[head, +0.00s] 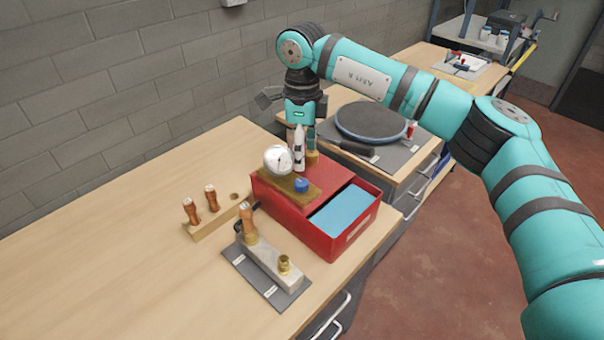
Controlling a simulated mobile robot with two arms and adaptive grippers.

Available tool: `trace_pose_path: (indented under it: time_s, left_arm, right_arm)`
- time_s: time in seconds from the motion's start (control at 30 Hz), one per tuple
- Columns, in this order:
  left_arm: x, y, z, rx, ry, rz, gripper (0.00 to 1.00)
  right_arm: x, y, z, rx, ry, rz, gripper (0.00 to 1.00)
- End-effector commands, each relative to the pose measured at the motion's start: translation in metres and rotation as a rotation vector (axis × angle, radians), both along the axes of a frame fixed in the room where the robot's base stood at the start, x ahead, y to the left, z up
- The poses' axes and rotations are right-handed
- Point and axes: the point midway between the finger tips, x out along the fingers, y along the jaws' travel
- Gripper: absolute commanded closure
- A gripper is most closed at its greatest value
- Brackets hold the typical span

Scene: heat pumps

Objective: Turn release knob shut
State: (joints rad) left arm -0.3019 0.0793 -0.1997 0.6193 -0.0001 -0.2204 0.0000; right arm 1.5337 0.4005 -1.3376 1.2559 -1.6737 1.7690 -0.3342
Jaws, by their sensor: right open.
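A red box (287,206) on the wooden bench carries a brass block (283,186) with a round white gauge (277,159) and a blue knob (301,185). The blue knob looks like the release knob; I cannot tell how far it is turned. My right gripper (304,158) points down, open, just behind the blue knob and to the right of the gauge. A brass and copper fitting (312,158) shows beside its fingers, partly hidden. I cannot tell whether they touch it. My left gripper is not in view.
The red box has a blue-lined open compartment (342,211). In front, a grey mat (236,262) bears a metal block (268,257) with fittings. A wooden rack (223,217) with copper pieces stands left. A second bench holds a dark round disc (370,121). The left bench surface is clear.

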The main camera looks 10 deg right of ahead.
Motion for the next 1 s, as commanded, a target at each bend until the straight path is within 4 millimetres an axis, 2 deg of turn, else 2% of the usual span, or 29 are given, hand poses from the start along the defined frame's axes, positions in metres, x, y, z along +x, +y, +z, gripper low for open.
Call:
trace_pose_path:
  time_s: [0.2, 0.4, 0.6, 0.83, 1.0]
  left_arm:
    - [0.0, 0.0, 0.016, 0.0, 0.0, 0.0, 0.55]
    - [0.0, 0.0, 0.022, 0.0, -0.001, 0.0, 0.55]
    - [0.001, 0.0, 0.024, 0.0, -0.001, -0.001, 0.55]
    - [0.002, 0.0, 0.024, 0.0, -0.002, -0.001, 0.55]
    - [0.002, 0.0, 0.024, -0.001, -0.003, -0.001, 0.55]
  right_arm:
    - [-0.001, 0.0, -0.045, -0.001, 0.004, -0.001, 0.45]
    - [0.0, 0.0, -0.073, 0.002, 0.001, -0.001, 0.45]
    - [0.0, 0.001, -0.084, 0.002, 0.0, 0.001, 0.45]
    - [0.0, 0.0, -0.084, 0.002, 0.0, 0.0, 0.45]
    - [0.0, 0.0, -0.084, 0.002, 0.0, 0.0, 0.67]
